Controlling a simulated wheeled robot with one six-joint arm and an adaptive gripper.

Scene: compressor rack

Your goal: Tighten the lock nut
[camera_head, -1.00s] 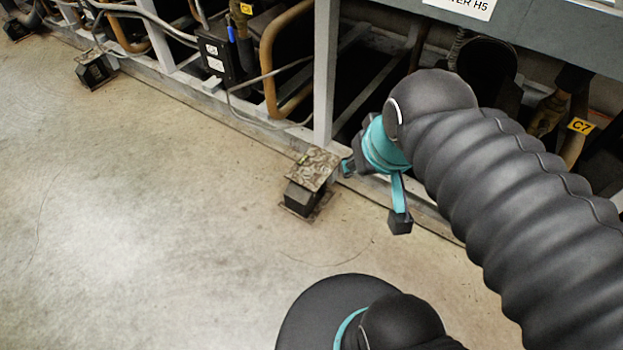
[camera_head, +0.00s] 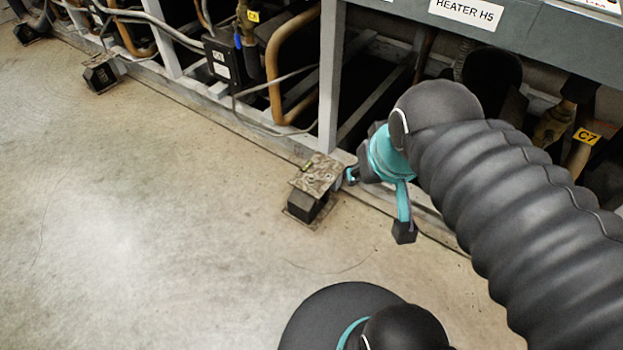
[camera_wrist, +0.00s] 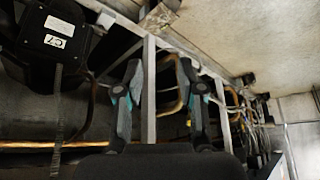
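A rack foot (camera_head: 306,205) stands on the floor at the rack's front edge, a black block under a rusty, mottled plate (camera_head: 318,174). Small fittings show on the plate, but I cannot make out the lock nut among them. The plate also shows at the top of the wrist view (camera_wrist: 160,17), partly cut off. My gripper (camera_head: 378,204) is open and empty, just right of the plate. In the wrist view my gripper's two fingers (camera_wrist: 159,78) are spread apart, with a grey post seen between them; its distance is unclear.
A grey upright post (camera_head: 331,80) and bottom rail (camera_head: 255,125) stand close to the foot and gripper. Copper pipes (camera_head: 276,70) and cables fill the rack. A grey panel labelled HEATER H5 (camera_head: 466,14) overhangs at upper right. The floor (camera_head: 130,220) at left is clear.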

